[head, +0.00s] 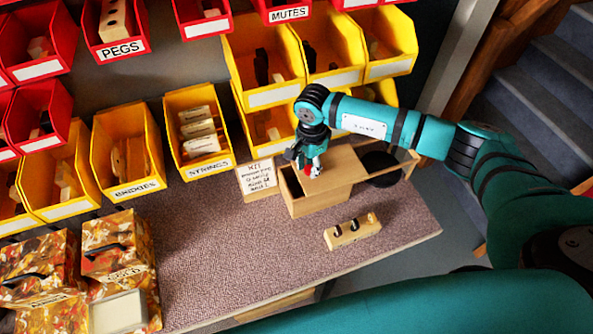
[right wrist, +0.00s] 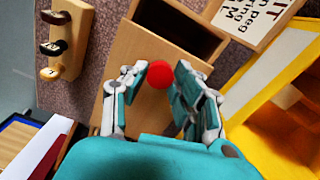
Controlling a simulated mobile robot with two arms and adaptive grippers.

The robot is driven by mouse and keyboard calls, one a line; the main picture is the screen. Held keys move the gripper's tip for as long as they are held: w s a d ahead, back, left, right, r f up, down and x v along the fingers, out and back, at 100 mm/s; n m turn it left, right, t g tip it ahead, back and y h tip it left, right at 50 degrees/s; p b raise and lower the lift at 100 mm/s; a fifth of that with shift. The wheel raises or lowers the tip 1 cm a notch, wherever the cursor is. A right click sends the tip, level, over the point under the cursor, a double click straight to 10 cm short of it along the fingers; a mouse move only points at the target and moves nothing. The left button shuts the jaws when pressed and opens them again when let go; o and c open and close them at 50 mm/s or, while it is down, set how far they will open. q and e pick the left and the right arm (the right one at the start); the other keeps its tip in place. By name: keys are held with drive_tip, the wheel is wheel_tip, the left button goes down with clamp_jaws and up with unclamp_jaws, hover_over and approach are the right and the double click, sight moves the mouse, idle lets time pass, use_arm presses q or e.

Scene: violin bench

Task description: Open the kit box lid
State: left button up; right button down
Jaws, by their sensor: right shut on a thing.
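The kit box (head: 318,205) is a plain wooden box on the bench mat, below the yellow bins. Its lid (head: 338,170) is a flat wooden panel with a red knob (head: 308,171). The lid covers part of the box, and a dark open gap shows at the box's left end. In the right wrist view the lid (right wrist: 133,58) lies beside the dark opening (right wrist: 178,22). My right gripper (head: 312,164) is shut on the red knob, which shows between its fingers in the right wrist view (right wrist: 160,75). My left gripper is out of view.
A KIT card (head: 257,178) stands left of the box. A wooden block with dark pegs (head: 352,232) lies in front. A wooden holder with a black round thing (head: 381,165) is at the right. Yellow bins (head: 196,130) line the back; the mat's front middle is clear.

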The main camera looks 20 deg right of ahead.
sight(356, 159)
drive_tip(key=d+b, duration=0.1)
drive_tip(key=d, duration=0.3)
drive_tip(key=d+b, duration=0.2)
drive_tip(key=d, duration=0.2)
drive_tip(key=d+b, duration=0.2)
drive_tip(key=d, duration=0.3)
drive_tip(key=shift+w+d, duration=0.1)
drive_tip(key=shift+w, duration=0.2)
drive_tip(key=shift+d+r, duration=0.1)
drive_tip(key=shift+d, duration=0.4)
drive_tip(key=c, duration=1)
unclamp_jaws()
drive_tip(key=shift+r, duration=0.1)
wheel_tip(356, 159, up, 12)
drive_tip(key=shift+f, duration=0.1)
